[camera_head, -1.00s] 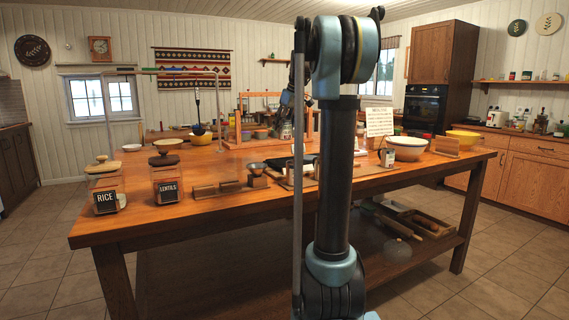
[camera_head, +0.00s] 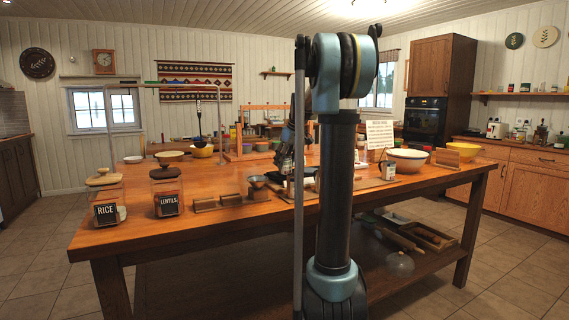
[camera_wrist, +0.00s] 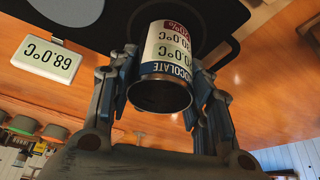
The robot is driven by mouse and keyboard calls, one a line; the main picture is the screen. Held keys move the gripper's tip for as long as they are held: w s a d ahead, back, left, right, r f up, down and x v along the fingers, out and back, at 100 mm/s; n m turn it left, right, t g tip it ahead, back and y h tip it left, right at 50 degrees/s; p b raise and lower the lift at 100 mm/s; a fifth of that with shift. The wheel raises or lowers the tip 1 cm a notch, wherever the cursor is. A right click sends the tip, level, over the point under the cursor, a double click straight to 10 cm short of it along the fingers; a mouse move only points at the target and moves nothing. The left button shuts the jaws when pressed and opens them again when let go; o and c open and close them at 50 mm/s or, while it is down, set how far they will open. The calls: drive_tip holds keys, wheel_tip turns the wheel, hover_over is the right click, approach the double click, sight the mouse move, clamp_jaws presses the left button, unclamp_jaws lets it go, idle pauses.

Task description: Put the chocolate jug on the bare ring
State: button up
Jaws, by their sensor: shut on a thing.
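The chocolate jug (camera_wrist: 168,50) is a small metal cup with a white, red and blue label. It shows upside down in the wrist view. My gripper (camera_wrist: 165,78) is shut on it, one finger on each side. Beyond the jug is a black plate (camera_wrist: 112,42) with a dark round area (camera_wrist: 206,22) behind the jug and a grey disc (camera_wrist: 65,8) to its left. I cannot tell whether the jug touches the plate.
A white temperature display (camera_wrist: 47,58) lies beside the plate. On the wooden table (camera_head: 240,222) stand a rice jar (camera_head: 106,208), a lentils jar (camera_head: 167,197), small wooden blocks (camera_head: 216,201) and a large bowl (camera_head: 407,160). A sign (camera_head: 379,134) stands near the bowl.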

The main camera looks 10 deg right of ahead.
drive_tip(key=o, duration=1.2)
drive_tip(key=shift+f, duration=0.1)
drive_tip(key=v, duration=1.2)
drive_tip(key=shift+s, duration=0.1)
